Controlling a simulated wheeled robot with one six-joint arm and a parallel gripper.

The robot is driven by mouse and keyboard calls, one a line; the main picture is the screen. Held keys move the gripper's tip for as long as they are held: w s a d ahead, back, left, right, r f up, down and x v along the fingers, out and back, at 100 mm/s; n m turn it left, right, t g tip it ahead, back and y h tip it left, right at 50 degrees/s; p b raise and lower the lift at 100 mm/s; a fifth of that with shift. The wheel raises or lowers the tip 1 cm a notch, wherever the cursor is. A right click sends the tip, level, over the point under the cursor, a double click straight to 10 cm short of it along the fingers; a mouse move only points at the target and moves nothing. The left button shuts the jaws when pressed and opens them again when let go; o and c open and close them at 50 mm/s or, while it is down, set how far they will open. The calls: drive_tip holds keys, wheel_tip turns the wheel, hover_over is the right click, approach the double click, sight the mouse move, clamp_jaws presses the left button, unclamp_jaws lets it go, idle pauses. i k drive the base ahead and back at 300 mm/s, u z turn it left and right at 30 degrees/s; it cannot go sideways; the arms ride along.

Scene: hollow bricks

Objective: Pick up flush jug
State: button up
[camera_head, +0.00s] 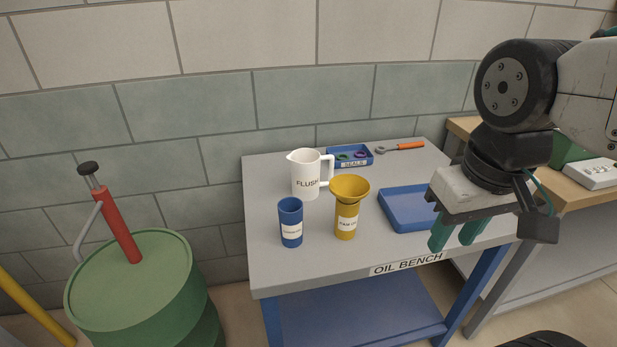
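The flush jug (305,174) is white with a handle on its right side and the word FLUSH on its front. It stands upright on the grey oil bench (270,262), toward the back left. My gripper (455,236) hangs at the right, over the bench's right front part and well apart from the jug. Its two green fingers point down with a gap between them, and nothing shows between them.
A blue cup (290,222) and a yellow container with a funnel top (348,204) stand in front of the jug. A blue tray (398,222) lies to the right. A seals tray (349,156) and an orange-handled tool (408,145) lie behind. A green drum (140,285) stands left.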

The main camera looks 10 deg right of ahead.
sight(312, 174)
drive_tip(key=z, duration=0.05)
drive_tip(key=k, duration=0.4)
drive_tip(key=z, duration=0.8)
drive_tip(key=i, duration=1.15)
drive_tip(key=u, duration=0.85)
